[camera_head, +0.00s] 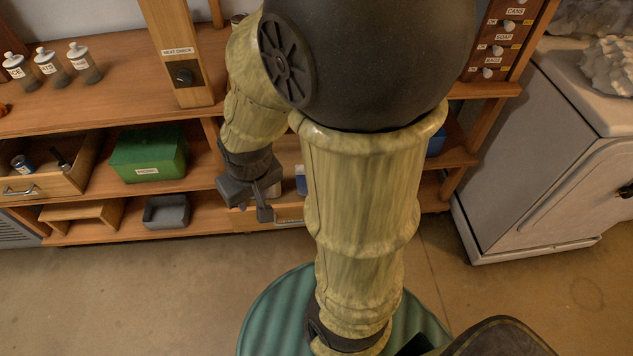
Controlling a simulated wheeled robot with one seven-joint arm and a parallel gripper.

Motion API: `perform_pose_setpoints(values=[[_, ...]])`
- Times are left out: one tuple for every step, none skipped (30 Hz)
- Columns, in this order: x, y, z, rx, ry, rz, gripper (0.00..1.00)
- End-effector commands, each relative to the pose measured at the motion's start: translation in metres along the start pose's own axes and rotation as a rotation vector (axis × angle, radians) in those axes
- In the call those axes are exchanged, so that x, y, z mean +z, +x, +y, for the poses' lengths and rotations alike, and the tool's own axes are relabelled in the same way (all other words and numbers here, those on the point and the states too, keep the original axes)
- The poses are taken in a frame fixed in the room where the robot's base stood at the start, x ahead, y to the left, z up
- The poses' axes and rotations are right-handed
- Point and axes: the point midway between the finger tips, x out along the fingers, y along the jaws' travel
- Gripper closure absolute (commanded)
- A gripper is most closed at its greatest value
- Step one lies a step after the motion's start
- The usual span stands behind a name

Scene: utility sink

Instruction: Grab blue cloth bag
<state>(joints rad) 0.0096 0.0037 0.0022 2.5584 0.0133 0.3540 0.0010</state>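My gripper (252,208), dark grey, hangs in front of the shelf unit, left of centre, pointing down. Its fingers look apart, with nothing seen between them. No blue cloth bag can be made out for certain. I cannot tell whether either is cloth.
The wooden shelf unit (120,220) holds a green box (148,155), a grey tray (167,212) and an open drawer (48,182). Several bottles (47,64) stand on top. A white cabinet (535,150) stands at right. The floor (130,300) at front left is clear.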

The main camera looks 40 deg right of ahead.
Motion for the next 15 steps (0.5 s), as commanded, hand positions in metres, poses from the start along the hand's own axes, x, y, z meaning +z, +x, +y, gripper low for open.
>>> perform_pose_setpoints(values=[[0.002,0.007,0.003,-0.003,0.03,-0.01,0.66],[0.003,0.011,0.005,-0.006,0.056,-0.018,0.66],[0.005,0.018,0.008,-0.012,0.101,-0.032,0.66],[0.007,0.024,0.011,-0.018,0.143,-0.045,0.66],[0.009,0.031,0.013,-0.025,0.192,-0.06,0.66],[0.012,0.041,0.018,-0.036,0.265,-0.081,0.66],[0.015,0.049,0.021,-0.047,0.326,-0.099,0.66],[0.017,0.057,0.025,-0.059,0.392,-0.117,0.66],[0.02,0.068,0.03,-0.078,0.485,-0.14,0.66],[0.021,0.076,0.033,-0.094,0.555,-0.157,0.66],[0.023,0.084,0.036,-0.111,0.628,-0.174,0.66],[0.025,0.094,0.04,-0.135,0.721,-0.196,0.66],[0.026,0.102,0.043,-0.154,0.792,-0.211,0.66],[0.026,0.109,0.046,-0.174,0.861,-0.224,0.66],[0.026,0.118,0.051,-0.203,0.954,-0.241,0.66]])
